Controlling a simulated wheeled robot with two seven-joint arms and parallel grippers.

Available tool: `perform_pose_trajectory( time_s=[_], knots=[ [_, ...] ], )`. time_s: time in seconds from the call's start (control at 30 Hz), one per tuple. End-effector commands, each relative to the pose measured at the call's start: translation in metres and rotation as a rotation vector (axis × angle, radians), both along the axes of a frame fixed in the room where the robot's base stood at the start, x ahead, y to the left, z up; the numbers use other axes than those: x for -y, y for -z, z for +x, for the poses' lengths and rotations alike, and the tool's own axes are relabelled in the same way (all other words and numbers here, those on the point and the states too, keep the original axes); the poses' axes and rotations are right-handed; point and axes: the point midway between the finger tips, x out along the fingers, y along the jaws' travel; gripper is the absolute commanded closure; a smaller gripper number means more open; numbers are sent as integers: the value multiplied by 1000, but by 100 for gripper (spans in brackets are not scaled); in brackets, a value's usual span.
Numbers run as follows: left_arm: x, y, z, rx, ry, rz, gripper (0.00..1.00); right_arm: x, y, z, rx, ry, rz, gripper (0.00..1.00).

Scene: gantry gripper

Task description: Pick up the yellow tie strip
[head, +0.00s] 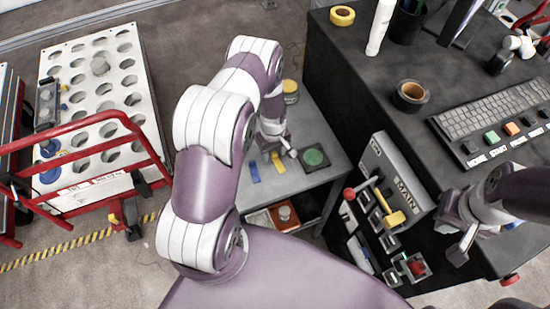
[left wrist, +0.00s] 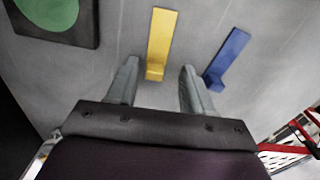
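The yellow tie strip (head: 278,162) lies on a small grey table (head: 311,125). In the left wrist view the yellow strip (left wrist: 161,40) has its near end between my left fingertips, as seen from above. My left gripper (left wrist: 160,67) is open and empty, its two fingers apart on either side of that end. In the head view my left gripper (head: 280,148) is over the table, partly hidden by my arm. I cannot tell its exact height above the strip. My right gripper (head: 466,240) is by the dark bench at the right; its opening is unclear.
A blue strip (left wrist: 229,55) lies right of the yellow one in the wrist view, close to one finger. A green disc on a dark square (head: 314,157) is on the same table. The dark bench (head: 365,90) with a MAIN switch panel (head: 397,180) stands to the right.

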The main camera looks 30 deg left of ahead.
Motion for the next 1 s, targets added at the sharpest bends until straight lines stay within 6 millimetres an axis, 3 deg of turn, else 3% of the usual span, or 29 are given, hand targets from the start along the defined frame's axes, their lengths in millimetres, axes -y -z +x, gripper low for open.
perform_pose_trajectory(
  time_s=[0.03,0.13,0.17,0.73,0.93,1.0],
  knots=[
    [0,0,0,0,0,0,62,0,0,0,0,0,0,100],
    [0,0,0,0,0,0,94,0,0,0,0,0,0,100],
    [0,0,0,1,0,0,96,0,0,0,0,0,0,100],
    [0,-5,1,1,1,0,97,0,3,0,0,0,0,100],
    [0,-36,1,6,1,1,97,0,15,0,0,0,0,100],
    [7,-48,-11,0,3,0,97,0,17,0,0,0,0,100]
  ],
)
